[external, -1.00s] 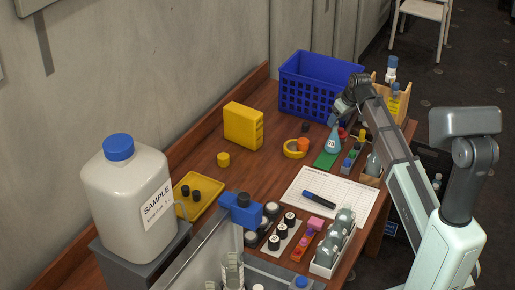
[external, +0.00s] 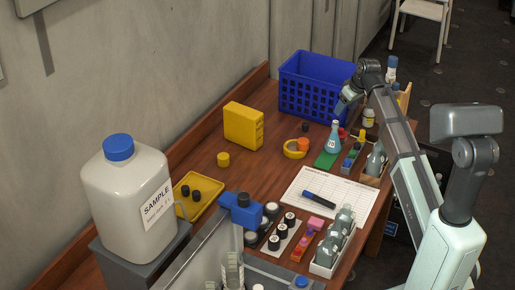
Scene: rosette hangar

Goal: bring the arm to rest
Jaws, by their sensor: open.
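My gripper (external: 343,107) hangs at the end of my arm in the external view, over the back right of the wooden table, in front of the blue basket. It points down and to the left, above the blue conical flask (external: 333,141). The gripper is open. It looks small and dark here, and I see nothing held in it. The flask stands upright on a green mat (external: 324,160), apart from the gripper as far as I can tell.
A blue basket (external: 305,95) stands behind the gripper. A small jar (external: 368,118) and a rack of grey bulbs (external: 373,166) are close to my forearm. A white sheet with a pen (external: 319,200) lies in front. Bare table (external: 250,178) shows left of it.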

